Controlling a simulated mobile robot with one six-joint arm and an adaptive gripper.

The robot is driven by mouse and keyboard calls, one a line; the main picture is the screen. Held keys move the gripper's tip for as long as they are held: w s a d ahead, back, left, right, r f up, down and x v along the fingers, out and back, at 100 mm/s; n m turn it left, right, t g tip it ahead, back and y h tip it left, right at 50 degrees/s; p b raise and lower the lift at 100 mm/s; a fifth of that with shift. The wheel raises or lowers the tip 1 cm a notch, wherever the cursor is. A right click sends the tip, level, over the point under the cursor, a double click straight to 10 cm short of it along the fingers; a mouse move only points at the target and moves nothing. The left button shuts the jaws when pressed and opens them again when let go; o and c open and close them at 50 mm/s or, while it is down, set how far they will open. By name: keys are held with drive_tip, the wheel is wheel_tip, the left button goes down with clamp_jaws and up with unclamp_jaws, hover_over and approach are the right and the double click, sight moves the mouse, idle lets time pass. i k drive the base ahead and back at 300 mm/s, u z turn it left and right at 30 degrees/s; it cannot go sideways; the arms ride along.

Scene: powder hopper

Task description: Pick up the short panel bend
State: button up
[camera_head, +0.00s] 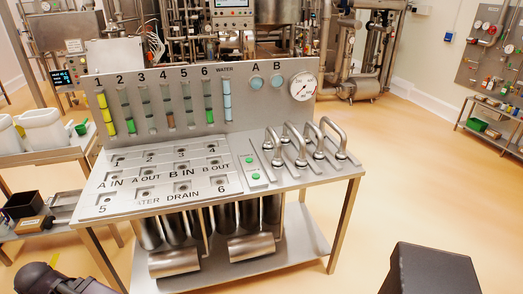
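Several U-shaped steel panel bends stand side by side at the right end of the steel panel table (260,187). The leftmost bend (273,141) looks smaller than the tall rightmost bend (339,135), but they overlap and I cannot tell for certain which is the short one. The bends stand upright with their ends on the table top. My gripper is not in view; only a dark rounded part, likely of my arm, shows at the bottom left corner.
The table top carries labelled ports and a block with green buttons (253,168). Behind it rises a board with coloured tubes and a gauge (303,86). Steel cylinders hang below. White containers (43,130) stand on a left bench.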

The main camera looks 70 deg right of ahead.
sight(277, 162)
drive_tip(key=u, duration=0.15)
drive_tip(key=k, duration=1.2)
drive_tip(key=z, duration=2.1)
drive_tip(key=i, duration=0.5)
drive_tip(key=u, duration=0.2)
